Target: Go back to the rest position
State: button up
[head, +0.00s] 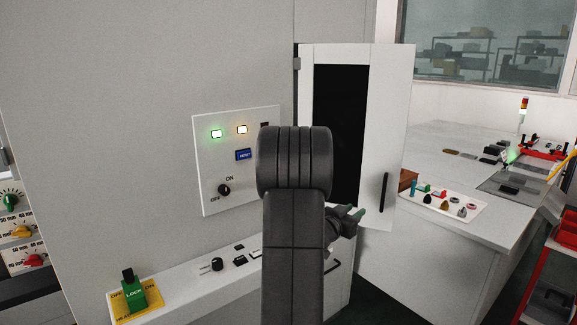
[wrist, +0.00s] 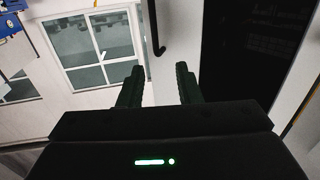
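My gripper (wrist: 158,86) shows in the wrist view with its two dark green fingers apart and nothing between them. In the head view my gripper (head: 352,213) is partly hidden behind my own arm, in front of the open cabinet door's lower part. The white door (head: 393,95) with a dark window stands swung open to the right of the grey cabinet (head: 150,60). Its dark handle (head: 384,193) is to the right of my gripper, apart from it in the head view. The handle also shows in the wrist view (wrist: 154,30), beyond the fingers.
A control panel (head: 207,165) with a lit green and a lit amber lamp is left of my arm. A green lock switch (head: 133,293) sits on the ledge at lower left. A white worktable (head: 440,150) with small parts and a red cart (head: 550,280) stand at right.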

jog(key=shift+b+v, duration=0.85)
jog(key=shift+v, duration=1.35)
